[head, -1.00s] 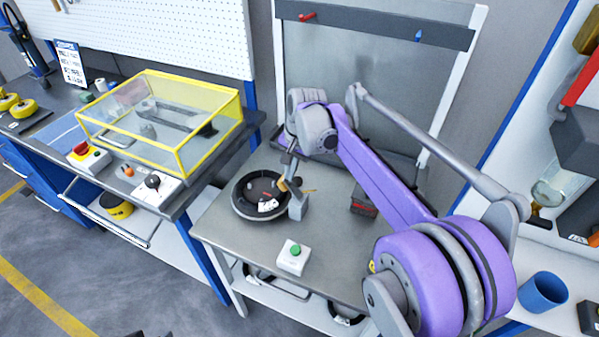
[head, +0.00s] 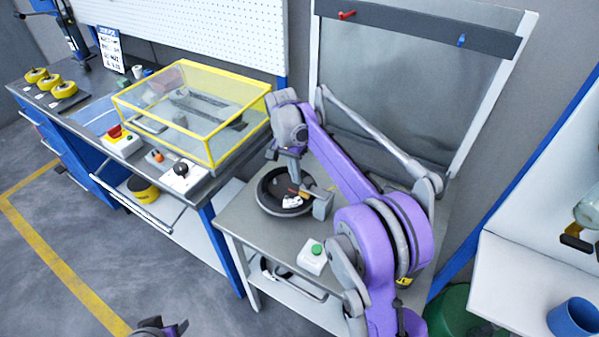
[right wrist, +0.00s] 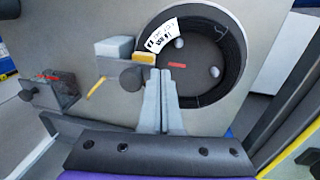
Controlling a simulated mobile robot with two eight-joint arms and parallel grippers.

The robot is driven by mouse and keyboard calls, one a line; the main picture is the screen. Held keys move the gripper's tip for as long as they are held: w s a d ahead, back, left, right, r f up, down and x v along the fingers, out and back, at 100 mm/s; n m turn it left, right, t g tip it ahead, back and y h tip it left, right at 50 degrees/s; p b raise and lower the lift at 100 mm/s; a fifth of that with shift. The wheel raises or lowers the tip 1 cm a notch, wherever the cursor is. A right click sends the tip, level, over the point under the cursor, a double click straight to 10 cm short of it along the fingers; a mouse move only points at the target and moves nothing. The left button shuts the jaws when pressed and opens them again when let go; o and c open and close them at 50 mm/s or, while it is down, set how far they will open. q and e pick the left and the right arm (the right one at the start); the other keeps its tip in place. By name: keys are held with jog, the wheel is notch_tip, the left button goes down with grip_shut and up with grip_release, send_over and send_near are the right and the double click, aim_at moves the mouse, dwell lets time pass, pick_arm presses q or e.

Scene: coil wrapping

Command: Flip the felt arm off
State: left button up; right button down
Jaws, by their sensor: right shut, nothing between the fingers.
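The black ring-shaped coil (head: 264,199) lies on the grey bench and shows from above in the right wrist view (right wrist: 236,50), with a white printed label (right wrist: 172,36) inside it. The felt arm (right wrist: 116,48), a pale block with a yellow-orange strip, reaches the coil's left rim beside a dark round knob (right wrist: 131,79). In the head view its grey post (head: 322,206) stands at the coil's right edge. My right gripper (right wrist: 161,75) is shut and empty, its tips over the coil's near rim, right of the knob. Contact cannot be told. My left gripper (head: 163,326) shows partly at the bottom edge.
A white box with a green button (head: 312,257) sits at the bench front. Left are a yellow-framed clear cover (head: 190,105), a red-button box (head: 121,140) and a black-knob box (head: 182,177). A green bin (head: 452,312) stands right of the bench.

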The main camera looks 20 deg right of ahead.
pick_arm(q)
jog(key=shift+s+f, duration=0.2)
jog(key=shift+f, duration=0.2)
pick_arm(e)
jog(key=shift+w+a+f, duration=0.15)
jog(key=shift+f, duration=0.4)
jog(key=shift+w+a+f, duration=0.1)
jog(key=shift+f, duration=0.45)
